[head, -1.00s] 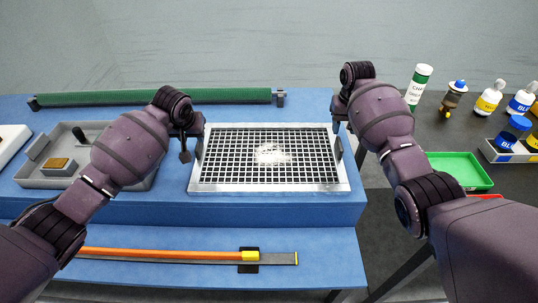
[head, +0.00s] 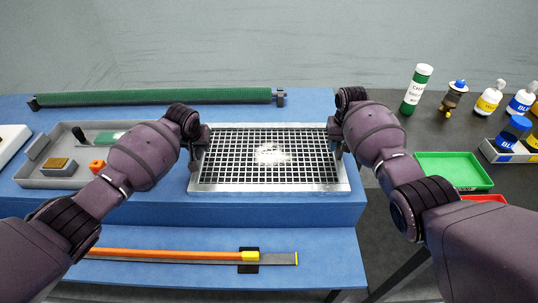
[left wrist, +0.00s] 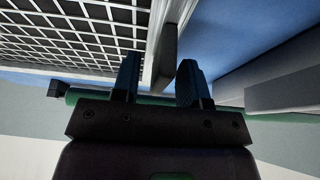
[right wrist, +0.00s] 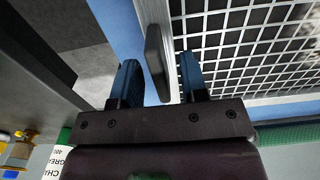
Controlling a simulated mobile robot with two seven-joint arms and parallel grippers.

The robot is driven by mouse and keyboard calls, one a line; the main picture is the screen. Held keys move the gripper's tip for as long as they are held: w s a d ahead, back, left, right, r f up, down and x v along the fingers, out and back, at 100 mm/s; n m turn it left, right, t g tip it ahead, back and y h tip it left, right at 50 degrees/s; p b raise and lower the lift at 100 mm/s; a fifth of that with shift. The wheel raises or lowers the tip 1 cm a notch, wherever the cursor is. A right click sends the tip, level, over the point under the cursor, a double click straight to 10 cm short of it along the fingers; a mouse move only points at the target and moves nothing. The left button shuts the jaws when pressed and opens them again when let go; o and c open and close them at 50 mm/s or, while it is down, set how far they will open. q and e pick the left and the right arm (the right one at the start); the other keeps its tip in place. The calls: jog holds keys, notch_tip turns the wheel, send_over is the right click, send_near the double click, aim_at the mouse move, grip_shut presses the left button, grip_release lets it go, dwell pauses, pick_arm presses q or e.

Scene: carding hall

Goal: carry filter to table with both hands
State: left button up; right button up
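The filter (head: 231,186) is a flat metal-framed grid with a pale dusty patch in its middle. It lies on the blue bench and has a dark upright tab at each side. My left gripper (head: 197,152) is at the filter's left side. In the left wrist view its fingers (left wrist: 157,82) stand apart on either side of the left tab (left wrist: 163,55), with gaps showing. My right gripper (head: 338,150) is at the right side. In the right wrist view its fingers (right wrist: 160,82) stand apart around the right tab (right wrist: 155,58), also with gaps.
A green roller (head: 150,98) lies along the bench's back. A grey tray (head: 40,180) with small items is at left. An orange strip (head: 180,255) lies on the lower front step. At right, a dark table (head: 440,130) holds bottles, a green tray (head: 455,187) and a red tray.

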pick_arm(q)
grip_shut()
pick_arm(e)
grip_shut()
pick_arm(q)
jog(key=shift+r, duration=0.2)
pick_arm(e)
jog(key=shift+w+r, duration=0.1)
jog(key=shift+r, duration=0.1)
